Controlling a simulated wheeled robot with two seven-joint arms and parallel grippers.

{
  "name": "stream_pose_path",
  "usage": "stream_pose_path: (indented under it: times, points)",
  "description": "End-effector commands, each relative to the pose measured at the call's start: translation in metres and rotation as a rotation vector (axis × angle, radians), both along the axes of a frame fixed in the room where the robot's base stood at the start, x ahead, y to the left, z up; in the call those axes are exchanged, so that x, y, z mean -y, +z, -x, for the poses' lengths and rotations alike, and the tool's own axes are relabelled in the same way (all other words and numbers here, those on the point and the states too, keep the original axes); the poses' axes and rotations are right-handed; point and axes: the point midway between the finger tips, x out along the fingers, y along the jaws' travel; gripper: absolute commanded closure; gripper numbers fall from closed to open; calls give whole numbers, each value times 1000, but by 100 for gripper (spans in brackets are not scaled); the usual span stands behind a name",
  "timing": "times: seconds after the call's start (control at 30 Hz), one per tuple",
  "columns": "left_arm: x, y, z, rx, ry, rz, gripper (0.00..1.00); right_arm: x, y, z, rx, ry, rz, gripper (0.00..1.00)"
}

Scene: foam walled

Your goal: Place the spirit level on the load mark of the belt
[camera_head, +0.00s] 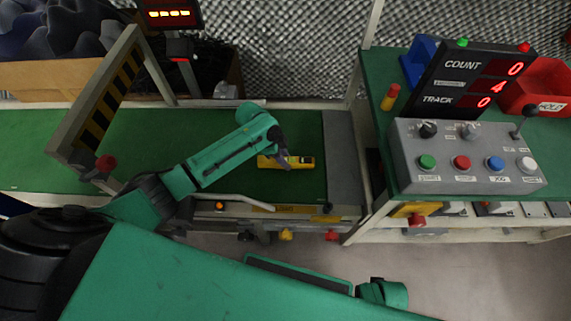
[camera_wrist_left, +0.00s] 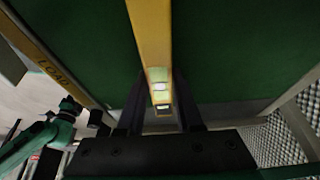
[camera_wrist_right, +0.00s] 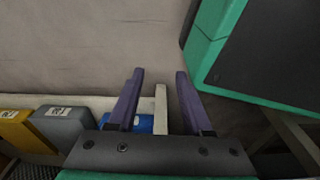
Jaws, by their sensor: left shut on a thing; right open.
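The spirit level (camera_head: 302,161) is a yellow bar with pale vials, over the right part of the green belt (camera_head: 230,128) in the head view. My left gripper (camera_head: 284,160) is shut on it near its middle. In the left wrist view the level (camera_wrist_left: 151,40) runs away between the fingers (camera_wrist_left: 155,105). I cannot tell whether it touches the belt. A yellow strip lettered LOAD (camera_wrist_left: 52,70) lies along the belt's edge, and a yellow strip (camera_head: 297,209) shows on the front rail. My right gripper (camera_wrist_right: 158,88) is open and empty above the floor.
A gantry with striped panel (camera_head: 108,103) stands over the belt's left part. A grey button box (camera_head: 465,157), a count display (camera_head: 477,79) and a red bin (camera_head: 540,88) are on the right bench. The belt around the level is clear.

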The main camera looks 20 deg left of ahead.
Motion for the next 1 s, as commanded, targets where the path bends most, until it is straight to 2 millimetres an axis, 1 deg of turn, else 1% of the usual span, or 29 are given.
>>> stream_pose_path:
  times: [0.03, 0.1, 0.3, 0.4, 0.43, 0.5, 0.83, 0.93, 1.0]
  points:
    - [0, -3, 0, 1, 0, 1, 100, -1, 0, -4, 1, -2, 0, 50]
    - [0, -3, 0, 1, 0, 1, 100, -1, 3, -6, 1, -4, -1, 50]
    - [0, -2, 0, 1, 0, 0, 100, -1, 5, -7, 1, -4, -1, 50]
    - [0, -5, 0, 0, 0, 0, 100, -2, 5, -8, 1, -4, -1, 50]
    - [0, -5, 0, 0, 1, 0, 58, -2, 5, -9, 2, -4, -2, 50]
    - [0, -4, 0, 0, 1, 0, 35, -2, 5, -8, 2, -4, -2, 50]
    - [0, -3, 0, 0, 0, 0, 35, -1, 5, -7, 1, -3, 0, 50]
    - [-1, 2, 0, 0, 0, 0, 35, 0, 4, -1, -2, -1, 0, 50]
    - [-3, 7, 1, -1, 1, -1, 35, 2, 1, 7, -6, 3, 2, 50]
